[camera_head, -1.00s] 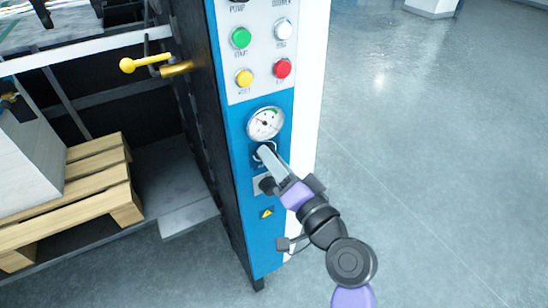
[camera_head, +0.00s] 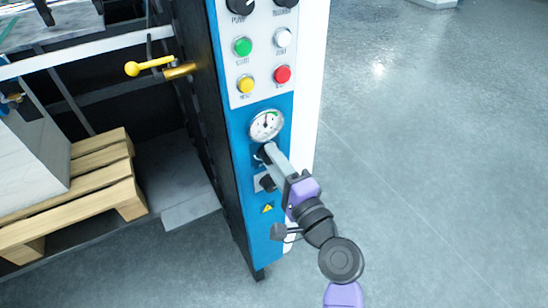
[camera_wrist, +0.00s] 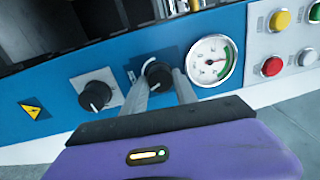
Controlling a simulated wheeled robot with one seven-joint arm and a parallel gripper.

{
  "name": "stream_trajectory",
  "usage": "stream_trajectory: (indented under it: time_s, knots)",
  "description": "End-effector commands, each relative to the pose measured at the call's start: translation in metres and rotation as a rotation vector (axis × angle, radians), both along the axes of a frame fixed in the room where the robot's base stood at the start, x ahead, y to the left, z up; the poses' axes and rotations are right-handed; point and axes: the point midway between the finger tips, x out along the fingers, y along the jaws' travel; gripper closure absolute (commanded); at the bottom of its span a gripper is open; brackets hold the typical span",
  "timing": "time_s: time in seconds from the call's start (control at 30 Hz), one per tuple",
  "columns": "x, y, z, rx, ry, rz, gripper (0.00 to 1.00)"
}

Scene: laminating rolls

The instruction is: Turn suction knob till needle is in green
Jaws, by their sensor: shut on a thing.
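The suction knob (camera_wrist: 157,74) is black and round and sits on the blue panel beside the gauge. My gripper (camera_head: 267,153) is shut on this knob, with one finger on each side of it in the wrist view. The fingers mostly hide the knob in the head view. The white round gauge (camera_head: 266,125) is just above the knob in the head view; it also shows in the wrist view (camera_wrist: 211,60). It has a green arc along part of its rim. The thin needle seems to point roughly upward in the head view; whether it touches the green is too small to tell.
A second black knob (camera_wrist: 95,92) and a yellow warning label (camera_wrist: 35,108) are on the same panel. Green (camera_head: 242,47), white, yellow and red (camera_head: 282,74) buttons sit above the gauge. A yellow-handled lever (camera_head: 150,66) and a wooden pallet (camera_head: 90,195) are to the left. Open floor lies right.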

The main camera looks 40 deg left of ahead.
Motion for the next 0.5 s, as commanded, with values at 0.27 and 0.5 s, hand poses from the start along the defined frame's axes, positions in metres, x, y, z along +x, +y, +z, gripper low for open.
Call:
stream_trajectory:
  time_s: [0.27, 0.5]
  knots:
    - [-0.0001, -0.0001, -0.0012, 0.004, 0.016, 0.000, 1.00]
    - [-0.0001, -0.0001, -0.0012, 0.004, 0.016, 0.000, 0.64]
